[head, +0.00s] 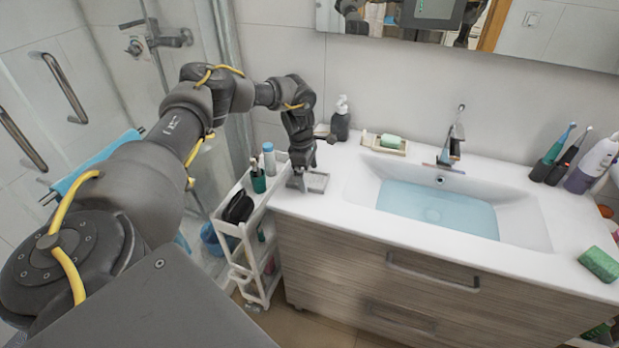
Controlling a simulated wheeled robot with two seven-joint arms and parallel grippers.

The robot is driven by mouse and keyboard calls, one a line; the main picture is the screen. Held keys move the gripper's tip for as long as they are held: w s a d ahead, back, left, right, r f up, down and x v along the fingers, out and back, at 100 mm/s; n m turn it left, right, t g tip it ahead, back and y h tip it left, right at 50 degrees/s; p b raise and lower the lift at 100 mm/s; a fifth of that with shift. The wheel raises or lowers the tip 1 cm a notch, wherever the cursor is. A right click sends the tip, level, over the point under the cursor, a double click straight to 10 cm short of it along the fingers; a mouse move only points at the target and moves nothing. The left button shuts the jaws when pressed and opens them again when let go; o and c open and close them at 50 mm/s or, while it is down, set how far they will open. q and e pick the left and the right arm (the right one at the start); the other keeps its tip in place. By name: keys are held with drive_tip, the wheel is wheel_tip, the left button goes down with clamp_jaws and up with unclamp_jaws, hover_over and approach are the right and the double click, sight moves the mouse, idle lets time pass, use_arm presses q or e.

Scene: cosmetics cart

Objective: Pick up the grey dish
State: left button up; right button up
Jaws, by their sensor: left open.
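The grey dish (318,183) is a small, shallow, squarish dish on the left end of the white washbasin counter. My left gripper (301,183) points down at the dish's left side, close to the counter's left edge. It is open, and I see nothing held in it. The gripper hides part of the dish's left side, and I cannot tell whether the fingers touch it. My right gripper is not in view.
A white cart (262,212) with bottles and a green cup (258,182) stands left of the counter. A dark soap dispenser (341,122) and a soap tray (372,147) stand behind the dish. The basin (520,215) lies to the right.

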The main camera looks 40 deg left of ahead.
use_arm(q)
drive_tip(key=shift+s+a+f, duration=0.1)
drive_tip(key=shift+s+f, duration=0.05)
drive_tip(key=shift+f, duration=0.1)
drive_tip(key=c, duration=1)
drive_tip(key=shift+c, duration=0.2)
drive_tip(key=shift+r+b, duration=0.5)
drive_tip(key=shift+r, duration=0.05)
drive_tip(key=s+d+r+b, duration=0.4)
drive_tip(key=s+d+r, duration=0.4)
drive_tip(key=d+r, duration=0.3)
drive_tip(key=shift+s+r, duration=0.35)
drive_tip(key=shift+r, duration=0.15)
